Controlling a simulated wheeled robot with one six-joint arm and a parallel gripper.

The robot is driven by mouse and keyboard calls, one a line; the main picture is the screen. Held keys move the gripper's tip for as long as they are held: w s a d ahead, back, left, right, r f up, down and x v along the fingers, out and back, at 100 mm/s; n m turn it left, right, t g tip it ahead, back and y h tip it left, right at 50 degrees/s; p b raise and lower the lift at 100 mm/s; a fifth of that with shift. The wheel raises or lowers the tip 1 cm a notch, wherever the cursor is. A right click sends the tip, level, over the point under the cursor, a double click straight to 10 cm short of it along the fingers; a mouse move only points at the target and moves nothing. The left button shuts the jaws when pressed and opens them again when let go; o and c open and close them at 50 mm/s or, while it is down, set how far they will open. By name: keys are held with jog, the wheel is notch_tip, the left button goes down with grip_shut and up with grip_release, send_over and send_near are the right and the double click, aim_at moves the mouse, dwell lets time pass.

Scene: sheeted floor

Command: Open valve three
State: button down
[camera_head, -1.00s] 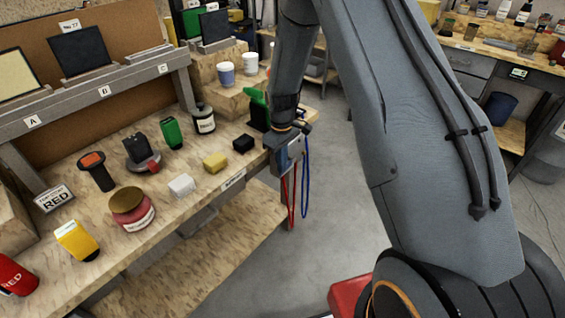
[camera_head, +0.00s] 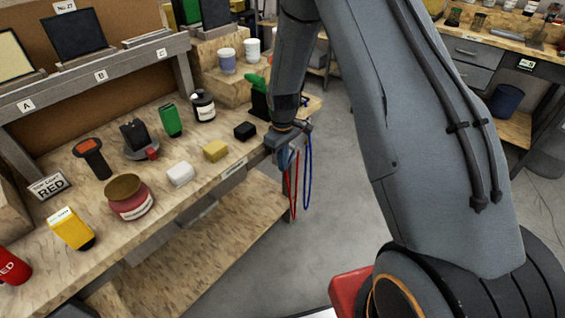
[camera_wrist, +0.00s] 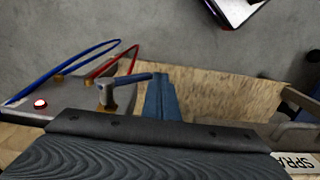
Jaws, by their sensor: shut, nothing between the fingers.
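My gripper (camera_head: 284,158) is at the right end of the workbench, beside the red and blue hoses, in the head view. In the wrist view, a narrow blue-grey shape that looks like its shut fingers (camera_wrist: 160,98) points away from the camera, with nothing held. Left of it is a brass fitting (camera_wrist: 106,92) with a grey lever (camera_wrist: 133,78) that reaches toward the fingers. This looks like a valve. Whether fingers and lever touch, I cannot tell. No number three is readable. A red hose (camera_wrist: 112,60) and a blue hose (camera_wrist: 62,68) run near the fitting.
The workbench (camera_head: 110,225) holds a yellow block (camera_head: 215,151), a black block (camera_head: 244,131), a white block (camera_head: 180,174) and several containers. A lower shelf (camera_head: 200,245) lies beneath. Grey floor (camera_head: 330,215) is open right of the bench.

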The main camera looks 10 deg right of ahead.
jog(key=shift+r, duration=0.1)
jog(key=s+a+r, duration=0.5)
jog(key=a+r, duration=0.3)
jog(key=r, duration=0.2)
jog(key=shift+s, duration=0.35)
jog(key=shift+r, duration=0.1)
jog(key=d+r+t+p, duration=0.3)
jog(key=d+t+p, duration=0.1)
jog(key=d+p, duration=0.1)
jog(key=shift+d+r+t, duration=0.3)
jog(key=shift+d+t, duration=0.1)
jog(key=shift+d, duration=0.5)
jog(key=shift+w, duration=0.15)
